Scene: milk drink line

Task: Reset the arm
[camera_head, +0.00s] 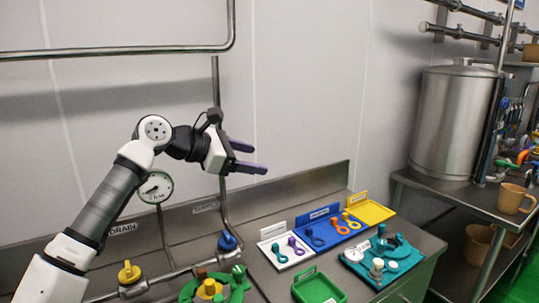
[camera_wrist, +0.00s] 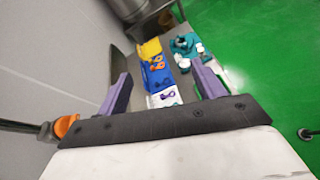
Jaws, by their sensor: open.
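My gripper (camera_head: 247,157) is raised in the air in front of the wall, above and to the left of the trays on the steel bench. Its two purple fingers are apart with nothing between them. In the wrist view my gripper (camera_wrist: 162,92) also shows open and empty, with the bench and trays far beyond the fingers. My arm reaches up from the lower left, bends at the elbow and points right.
The steel bench (camera_head: 266,291) carries white (camera_head: 273,263), blue (camera_head: 340,236) and yellow (camera_head: 374,211) trays, a green tray (camera_head: 318,290) and a teal tray (camera_head: 401,268). Pipes with coloured valves and a gauge (camera_head: 157,187) stand near my arm. A steel tank (camera_head: 447,125) stands right.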

